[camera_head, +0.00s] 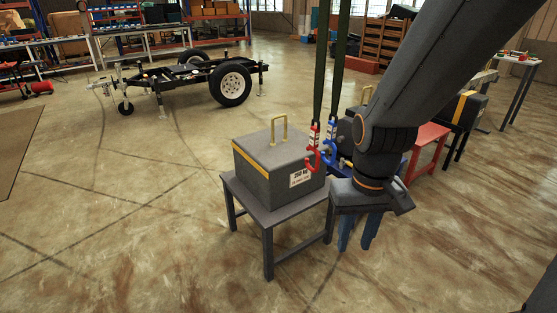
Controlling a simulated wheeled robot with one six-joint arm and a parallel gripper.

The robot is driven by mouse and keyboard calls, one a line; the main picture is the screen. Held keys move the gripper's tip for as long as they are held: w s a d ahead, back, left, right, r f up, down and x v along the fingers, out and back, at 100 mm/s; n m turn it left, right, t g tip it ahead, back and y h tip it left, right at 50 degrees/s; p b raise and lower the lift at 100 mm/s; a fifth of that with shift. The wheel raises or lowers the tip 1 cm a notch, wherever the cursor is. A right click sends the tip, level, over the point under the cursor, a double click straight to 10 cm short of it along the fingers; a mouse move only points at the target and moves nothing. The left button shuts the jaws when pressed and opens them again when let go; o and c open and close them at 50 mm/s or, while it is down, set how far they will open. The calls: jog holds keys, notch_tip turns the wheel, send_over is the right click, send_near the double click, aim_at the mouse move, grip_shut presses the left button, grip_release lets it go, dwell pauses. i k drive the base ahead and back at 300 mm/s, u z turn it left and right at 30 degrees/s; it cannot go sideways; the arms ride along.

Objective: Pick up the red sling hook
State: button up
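The red sling hook (313,150) hangs from a dark green strap near the middle of the view. A blue hook (329,143) hangs from a second strap just to its right. My gripper (356,234) points down, lower and to the right of the hooks. Its two blue fingers are apart with nothing seen between them, so it is open. It is apart from the red hook in the picture.
The block stands on a small dark table (245,206). Another dark block and a red stand (428,142) are partly hidden behind my arm. A wheeled trailer frame (190,82) stands at the back left. The floor at the front left is clear.

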aim_at(314, 130)
jog(key=u, duration=0.7)
jog(key=i, duration=0.6)
jog(key=z, duration=1.45)
